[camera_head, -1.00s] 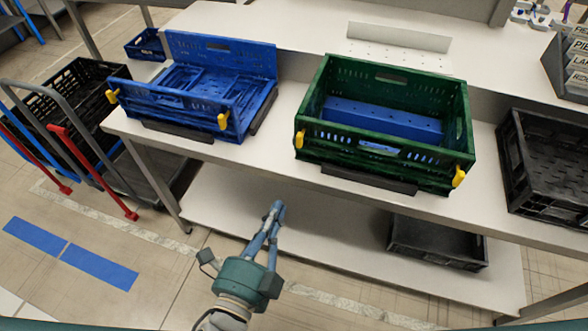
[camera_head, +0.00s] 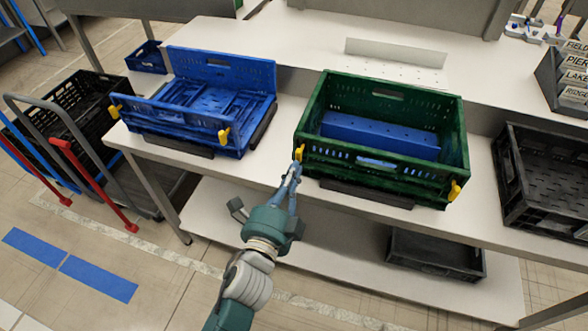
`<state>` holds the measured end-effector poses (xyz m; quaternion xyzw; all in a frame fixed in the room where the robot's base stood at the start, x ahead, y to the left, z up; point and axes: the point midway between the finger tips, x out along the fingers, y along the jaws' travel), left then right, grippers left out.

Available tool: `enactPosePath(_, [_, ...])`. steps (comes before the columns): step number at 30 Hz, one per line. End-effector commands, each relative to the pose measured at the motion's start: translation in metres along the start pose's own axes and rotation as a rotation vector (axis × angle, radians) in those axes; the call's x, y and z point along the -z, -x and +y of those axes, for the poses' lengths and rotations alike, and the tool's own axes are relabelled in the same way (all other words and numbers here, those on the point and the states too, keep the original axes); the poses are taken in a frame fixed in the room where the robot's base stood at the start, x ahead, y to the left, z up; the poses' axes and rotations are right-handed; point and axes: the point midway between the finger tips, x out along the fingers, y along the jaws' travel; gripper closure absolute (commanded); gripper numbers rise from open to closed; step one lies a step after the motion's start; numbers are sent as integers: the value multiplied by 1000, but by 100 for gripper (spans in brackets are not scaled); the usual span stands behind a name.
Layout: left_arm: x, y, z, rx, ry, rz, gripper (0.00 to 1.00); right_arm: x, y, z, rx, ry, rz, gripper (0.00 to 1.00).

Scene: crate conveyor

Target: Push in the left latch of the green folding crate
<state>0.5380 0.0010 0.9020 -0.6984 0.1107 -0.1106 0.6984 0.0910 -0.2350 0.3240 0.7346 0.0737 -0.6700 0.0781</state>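The green folding crate (camera_head: 455,130) stands unfolded on the white table, with a blue block (camera_head: 380,136) inside. Its left latch (camera_head: 299,153) is a yellow tab at the front left corner. Its right latch (camera_head: 454,191) is a yellow tab at the front right corner. My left gripper (camera_head: 293,170) is just below the left latch, with its fingertips close to it; I cannot tell whether they touch. The fingers look close together and no held thing shows between them. My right gripper is not in view.
A blue folding crate (camera_head: 222,70), partly folded, with yellow latches, stands on the table (camera_head: 275,152) to the left. Black crates stand at the right (camera_head: 508,165) and on the lower shelf (camera_head: 440,262). A cart with red and blue handles is at left.

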Motion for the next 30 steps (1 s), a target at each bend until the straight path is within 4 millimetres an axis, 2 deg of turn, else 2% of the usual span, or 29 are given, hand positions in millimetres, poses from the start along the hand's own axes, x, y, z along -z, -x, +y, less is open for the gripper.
enactPosePath(3, [0,-6,0,0,0,0,100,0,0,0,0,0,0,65])
enactPosePath(14, [0,-8,0,0,0,0,100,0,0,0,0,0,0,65])
enactPosePath(22, [0,-35,0,0,1,0,100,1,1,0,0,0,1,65])
enactPosePath(30, [1,-35,-1,2,2,2,100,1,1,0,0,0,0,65])
